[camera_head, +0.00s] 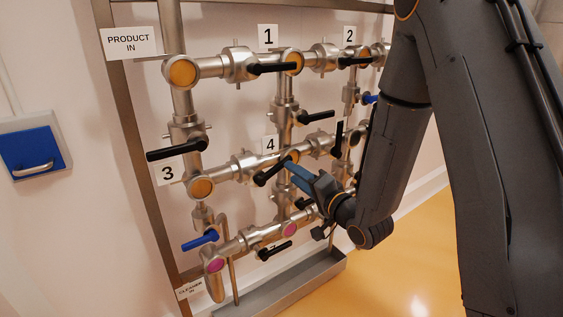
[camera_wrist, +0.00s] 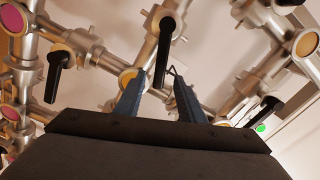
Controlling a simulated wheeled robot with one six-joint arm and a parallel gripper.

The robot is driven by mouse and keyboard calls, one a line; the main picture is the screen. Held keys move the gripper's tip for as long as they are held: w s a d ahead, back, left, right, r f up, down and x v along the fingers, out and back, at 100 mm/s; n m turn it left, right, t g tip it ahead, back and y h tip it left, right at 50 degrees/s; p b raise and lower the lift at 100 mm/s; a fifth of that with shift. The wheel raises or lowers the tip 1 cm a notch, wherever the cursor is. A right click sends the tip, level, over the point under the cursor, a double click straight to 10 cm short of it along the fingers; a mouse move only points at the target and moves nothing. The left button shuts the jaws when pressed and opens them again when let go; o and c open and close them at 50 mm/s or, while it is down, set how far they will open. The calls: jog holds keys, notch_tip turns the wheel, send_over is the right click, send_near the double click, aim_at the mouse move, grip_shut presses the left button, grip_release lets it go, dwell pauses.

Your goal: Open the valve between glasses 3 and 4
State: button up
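Glass 3 (camera_head: 201,187) is a yellow sight glass at the left of the middle pipe row. Glass 4 (camera_head: 293,157) is another yellow one to its right, beside the label 4. The valve (camera_head: 243,165) on the steel pipe between them has a black handle (camera_head: 270,173), slanting up to the right towards glass 4. My gripper (camera_head: 293,174) is just right of this handle, fingers pointing up-left. In the wrist view its two blue fingers are apart, and a black handle (camera_wrist: 163,55) reaches down into the gap between them. I cannot tell whether they touch it.
Other black handles are close by: one above (camera_head: 315,117) and one below (camera_head: 275,250). A blue handle (camera_head: 200,240) is at lower left. A grey tray (camera_head: 285,285) runs under the pipes. The yellow floor (camera_head: 400,285) in front is clear.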

aim_at(281, 165)
jog(key=p+x, duration=0.2)
jog(key=x, duration=0.5)
jog(key=shift+w+a, duration=0.15)
jog(key=shift+w, duration=0.05)
grip_shut()
